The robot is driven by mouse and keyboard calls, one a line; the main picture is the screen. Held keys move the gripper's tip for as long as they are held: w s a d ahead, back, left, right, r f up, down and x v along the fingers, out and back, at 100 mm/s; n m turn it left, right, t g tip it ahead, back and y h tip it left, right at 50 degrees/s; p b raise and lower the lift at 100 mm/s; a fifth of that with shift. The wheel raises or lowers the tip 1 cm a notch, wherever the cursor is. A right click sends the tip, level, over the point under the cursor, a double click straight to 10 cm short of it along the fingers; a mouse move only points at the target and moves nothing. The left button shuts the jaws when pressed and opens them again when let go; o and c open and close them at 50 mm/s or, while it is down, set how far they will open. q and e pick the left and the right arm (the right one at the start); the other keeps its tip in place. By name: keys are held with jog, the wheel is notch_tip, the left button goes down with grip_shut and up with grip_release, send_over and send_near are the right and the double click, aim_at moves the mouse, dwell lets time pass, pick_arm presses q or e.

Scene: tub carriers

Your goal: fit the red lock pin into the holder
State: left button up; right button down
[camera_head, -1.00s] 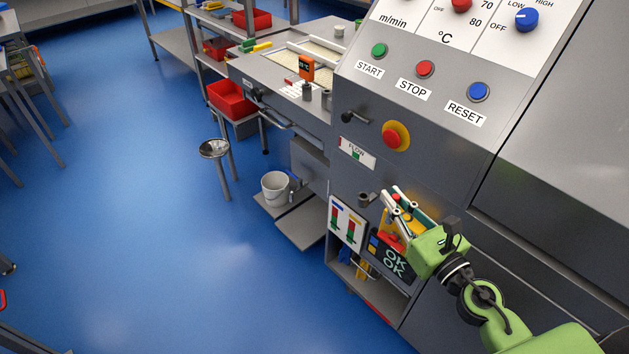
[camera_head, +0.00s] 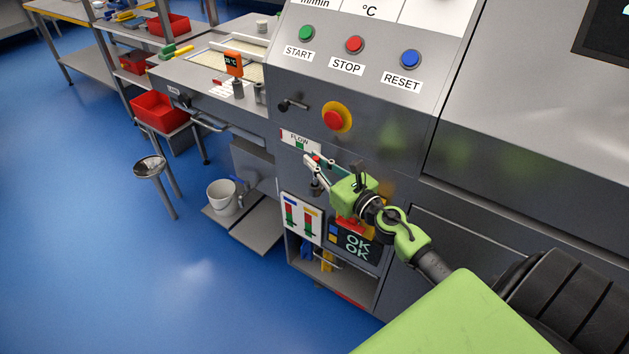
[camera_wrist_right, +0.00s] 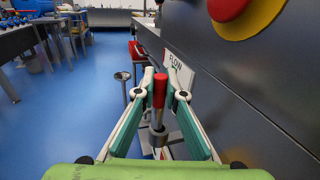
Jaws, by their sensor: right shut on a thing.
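My right gripper (camera_head: 313,163) is shut on the red lock pin (camera_wrist_right: 160,90), gripping it between its two fingertips. In the right wrist view the pin's red grip stands upright, with its steel shaft (camera_wrist_right: 157,118) pointing down. The small grey holder (camera_wrist_right: 159,136) on the machine's front lies below the pin, and it also shows under the fingers in the head view (camera_head: 316,188). The pin looks roughly in line above the holder. I cannot tell whether the shaft's tip touches or enters it. My left gripper is not in view.
The grey machine panel (camera_head: 390,120) is close beside my right gripper, with a red emergency button (camera_head: 334,119) above. A FLOW label (camera_head: 299,140) is just behind the fingers. An OK display (camera_head: 355,240) is below. Open blue floor lies to the left.

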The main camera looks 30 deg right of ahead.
jog(key=shift+w+d+f, duration=0.15)
jog(key=shift+w+f, duration=0.15)
jog(key=shift+f, duration=0.1)
jog(key=f+b, duration=0.3)
jog(key=b, duration=0.1)
jog(key=shift+w+d+f, duration=0.1)
jog(key=shift+w+f, duration=0.2)
jog(key=shift+f, duration=0.05)
jog(key=shift+f, duration=0.15)
jog(key=c, duration=2.1)
grip_release()
